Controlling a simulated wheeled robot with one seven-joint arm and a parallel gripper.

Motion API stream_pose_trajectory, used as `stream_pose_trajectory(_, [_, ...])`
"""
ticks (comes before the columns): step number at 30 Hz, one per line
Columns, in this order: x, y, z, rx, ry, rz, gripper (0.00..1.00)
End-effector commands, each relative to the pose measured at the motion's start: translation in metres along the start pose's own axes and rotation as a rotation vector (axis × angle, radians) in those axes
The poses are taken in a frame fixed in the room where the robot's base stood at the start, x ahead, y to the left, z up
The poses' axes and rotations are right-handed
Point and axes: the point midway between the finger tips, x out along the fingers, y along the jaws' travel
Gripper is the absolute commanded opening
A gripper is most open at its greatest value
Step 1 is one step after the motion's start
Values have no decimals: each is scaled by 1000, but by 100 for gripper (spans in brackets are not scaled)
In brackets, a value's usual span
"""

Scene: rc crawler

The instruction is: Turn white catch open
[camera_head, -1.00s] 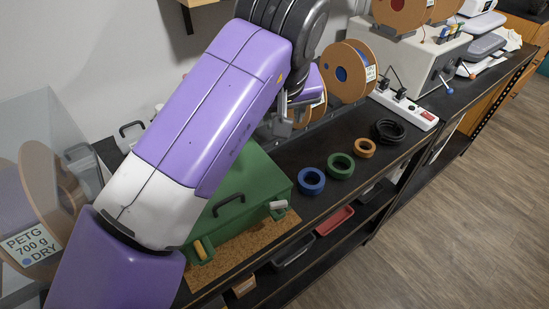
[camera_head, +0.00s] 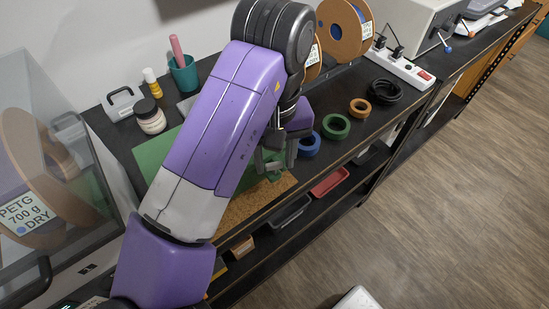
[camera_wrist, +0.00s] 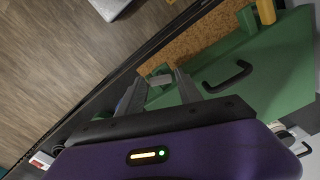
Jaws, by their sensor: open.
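The green case (camera_head: 155,150) lies on the bench, mostly hidden behind my arm in the head view. In the wrist view the case (camera_wrist: 285,75) fills the right side, with its black handle (camera_wrist: 228,78) and a yellow catch (camera_wrist: 265,12) at the top. My gripper (camera_head: 275,160) is open at the case's right front corner. In the wrist view my gripper (camera_wrist: 157,82) has its two fingers apart, with a small pale piece between them. This piece may be the white catch, but it is too small and covered to be sure. Contact cannot be told.
A cork mat (camera_head: 240,207) lies along the bench's front edge. Blue (camera_head: 309,146), green (camera_head: 336,127) and orange (camera_head: 359,108) rings lie to the right. A jar (camera_head: 150,118) and a teal cup (camera_head: 184,74) stand behind the case. A clear box (camera_head: 60,210) is at left.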

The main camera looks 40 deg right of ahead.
Motion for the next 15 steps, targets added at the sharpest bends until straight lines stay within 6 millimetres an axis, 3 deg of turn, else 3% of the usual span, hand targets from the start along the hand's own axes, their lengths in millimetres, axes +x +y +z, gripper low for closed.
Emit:
stream_pose_trajectory(10, [6,0,0,0,0,0,42])
stream_pose_trajectory(15, [5,0,0,0,0,0,10])
